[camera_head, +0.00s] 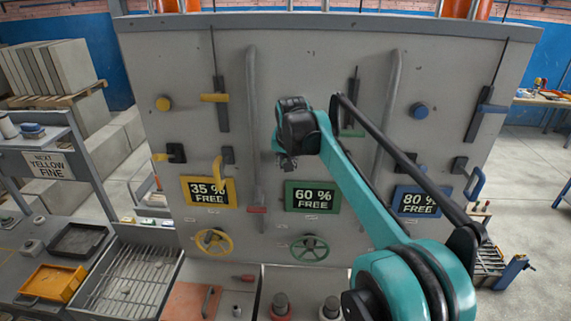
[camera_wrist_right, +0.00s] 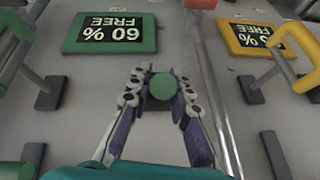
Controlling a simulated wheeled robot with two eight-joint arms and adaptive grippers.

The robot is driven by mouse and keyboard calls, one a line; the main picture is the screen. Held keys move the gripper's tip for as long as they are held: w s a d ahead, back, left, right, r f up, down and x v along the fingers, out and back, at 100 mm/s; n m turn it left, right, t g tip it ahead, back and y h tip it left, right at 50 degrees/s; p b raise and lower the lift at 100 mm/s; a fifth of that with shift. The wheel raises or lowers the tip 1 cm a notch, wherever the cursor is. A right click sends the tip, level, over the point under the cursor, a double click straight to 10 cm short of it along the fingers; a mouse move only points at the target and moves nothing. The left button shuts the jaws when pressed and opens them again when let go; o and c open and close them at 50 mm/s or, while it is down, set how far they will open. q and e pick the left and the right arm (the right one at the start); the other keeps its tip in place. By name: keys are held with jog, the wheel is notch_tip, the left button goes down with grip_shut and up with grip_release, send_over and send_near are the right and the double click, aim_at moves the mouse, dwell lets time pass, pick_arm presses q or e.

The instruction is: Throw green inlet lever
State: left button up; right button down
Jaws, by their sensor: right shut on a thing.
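My right gripper (camera_wrist_right: 162,88) is shut on the green inlet lever (camera_wrist_right: 162,85), whose round green end shows between the two fingers in the right wrist view. In the head view my right gripper (camera_head: 287,162) is at the panel, above and left of the green "60 % FREE" sign (camera_head: 312,197). There my wrist hides the lever. The sign also shows at upper left in the right wrist view (camera_wrist_right: 110,33), upside down. My left gripper is not in view.
A grey vertical pipe (camera_head: 252,120) with a red handle (camera_head: 257,210) runs close left of my gripper. Yellow levers (camera_head: 214,98) and a yellow sign (camera_head: 208,191) are further left. A green handwheel (camera_head: 309,248) sits below. Blue fittings (camera_head: 420,111) are at right.

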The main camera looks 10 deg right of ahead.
jog(key=shift+w+r, duration=0.1)
jog(key=c, duration=1.4)
grip_release()
jog(key=shift+o, duration=0.2)
jog(key=v, duration=1.2)
